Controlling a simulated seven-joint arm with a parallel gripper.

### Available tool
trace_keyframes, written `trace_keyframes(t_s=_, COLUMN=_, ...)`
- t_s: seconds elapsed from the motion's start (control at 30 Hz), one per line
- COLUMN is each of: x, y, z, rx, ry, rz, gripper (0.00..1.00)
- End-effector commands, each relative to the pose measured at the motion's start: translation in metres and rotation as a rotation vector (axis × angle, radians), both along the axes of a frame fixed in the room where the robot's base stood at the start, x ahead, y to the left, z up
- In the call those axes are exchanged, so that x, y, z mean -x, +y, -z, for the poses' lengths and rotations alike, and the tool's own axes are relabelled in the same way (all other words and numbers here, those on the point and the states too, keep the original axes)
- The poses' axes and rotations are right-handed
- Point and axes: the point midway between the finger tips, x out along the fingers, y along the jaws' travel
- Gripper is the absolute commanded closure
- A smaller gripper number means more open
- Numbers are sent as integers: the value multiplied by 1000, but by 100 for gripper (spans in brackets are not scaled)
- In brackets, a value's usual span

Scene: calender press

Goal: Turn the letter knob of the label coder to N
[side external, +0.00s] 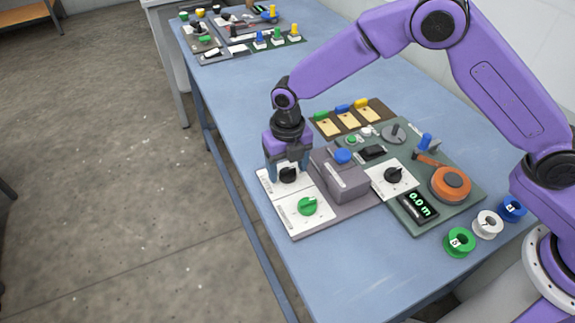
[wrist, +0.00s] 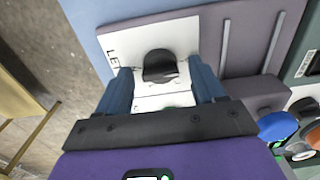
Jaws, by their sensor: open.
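The letter knob (side external: 289,175) is black and sits on a white dial plate on the label coder (side external: 335,212), at its left corner in the side view. In the wrist view the knob (wrist: 159,66) shows between my fingers, on a white plate with part of a "LET" label (wrist: 112,57). My gripper (side external: 287,171) points down over this knob. Its blue fingers stand apart, one on each side, and I cannot tell whether they touch it. The letters around the dial, and so the setting, are not readable.
A green knob (side external: 307,206) on a white plate is close in front. A grey block with a blue button (side external: 342,156) stands just right of my gripper. A green panel with another black knob (side external: 394,174) and an orange reel (side external: 450,184) lies farther right. Spools (side external: 487,224) stand at the table edge.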

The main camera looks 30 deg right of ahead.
Motion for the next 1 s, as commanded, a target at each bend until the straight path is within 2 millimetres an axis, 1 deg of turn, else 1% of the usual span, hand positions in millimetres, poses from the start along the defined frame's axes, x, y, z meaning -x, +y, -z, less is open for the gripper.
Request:
trace_keyframes(t_s=0.27, x=0, y=0, z=2, rx=0, ry=0, rz=0, gripper=31)
trace_keyframes(t_s=0.3, x=0, y=0, z=2, rx=0, ry=0, rz=0, gripper=38)
trace_keyframes(t_s=0.37, x=0, y=0, z=2, rx=0, ry=0, rz=0, gripper=58)
trace_keyframes(t_s=0.4, x=0, y=0, z=2, rx=0, ry=0, rz=0, gripper=71)
trace_keyframes(t_s=0.43, x=0, y=0, z=2, rx=0, ry=0, rz=0, gripper=80)
trace_keyframes(t_s=0.47, x=0, y=0, z=2, rx=0, ry=0, rz=0, gripper=88)
trace_keyframes(t_s=0.77, x=0, y=0, z=1, rx=0, ry=0, rz=25, gripper=88)
trace_keyframes(t_s=1.0, x=0, y=0, z=1, rx=0, ry=0, rz=139, gripper=88)
